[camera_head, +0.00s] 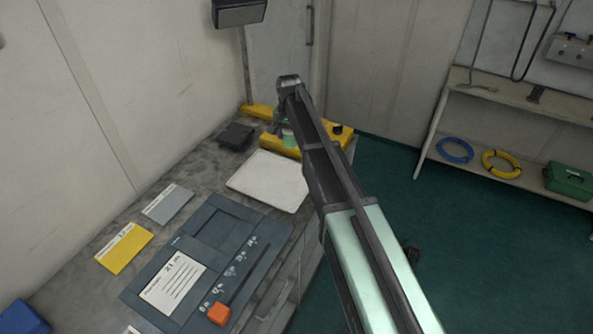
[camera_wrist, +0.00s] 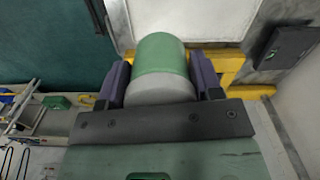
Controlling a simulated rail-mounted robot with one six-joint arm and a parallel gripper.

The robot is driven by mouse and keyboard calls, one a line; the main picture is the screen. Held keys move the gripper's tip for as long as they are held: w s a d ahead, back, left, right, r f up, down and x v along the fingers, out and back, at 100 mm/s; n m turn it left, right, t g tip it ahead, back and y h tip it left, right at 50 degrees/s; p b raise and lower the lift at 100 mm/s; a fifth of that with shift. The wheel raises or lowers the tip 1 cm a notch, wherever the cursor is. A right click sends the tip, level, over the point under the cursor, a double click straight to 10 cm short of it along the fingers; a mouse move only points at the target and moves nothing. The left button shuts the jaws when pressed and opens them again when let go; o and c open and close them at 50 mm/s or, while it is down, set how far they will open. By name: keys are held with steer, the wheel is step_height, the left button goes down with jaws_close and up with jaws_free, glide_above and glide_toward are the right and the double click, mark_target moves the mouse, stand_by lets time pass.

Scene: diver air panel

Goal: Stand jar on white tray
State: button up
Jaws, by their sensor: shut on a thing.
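A jar with a green band and grey ends (camera_wrist: 160,60) is between the two purple fingers of my gripper (camera_wrist: 160,78), which is shut on it. In the head view a small green part of the jar (camera_head: 289,141) shows at the yellow frame (camera_head: 268,141); my arm hides much of the gripper (camera_head: 280,130). I cannot tell whether the jar touches the frame. The white tray (camera_head: 266,181) lies flat and empty on the bench, on the near side of the frame. It also shows beyond the jar in the wrist view (camera_wrist: 215,20).
A black box (camera_head: 236,136) stands left of the yellow frame. A dark panel with an orange slider (camera_head: 219,313), a grey card (camera_head: 168,203) and a yellow card (camera_head: 124,249) lie nearer. A shelf (camera_head: 520,95) with hose coils stands across the green floor.

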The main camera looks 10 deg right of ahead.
mark_target(290, 185)
steer(key=shift+s+a+f, duration=0.1)
steer(key=shift+a+f, duration=0.05)
steer(key=shift+f, duration=0.05)
step_height(290, 185, down, 20)
steer(key=b, duration=2)
steer(key=shift+a+f+b, duration=0.1)
steer(key=shift+a+b, duration=0.05)
steer(key=shift+b, duration=0.15)
steer(key=shift+r+p, duration=0.3)
steer(key=shift+r, duration=0.05)
steer(key=shift+f, duration=0.25)
steer(key=o, duration=1)
step_height(290, 185, up, 13)
steer(key=p, duration=1.2)
steer(key=s+n, duration=0.6)
steer(key=s, duration=2.6)
steer(key=shift+s+f, duration=0.2)
steer(key=shift+f, duration=0.05)
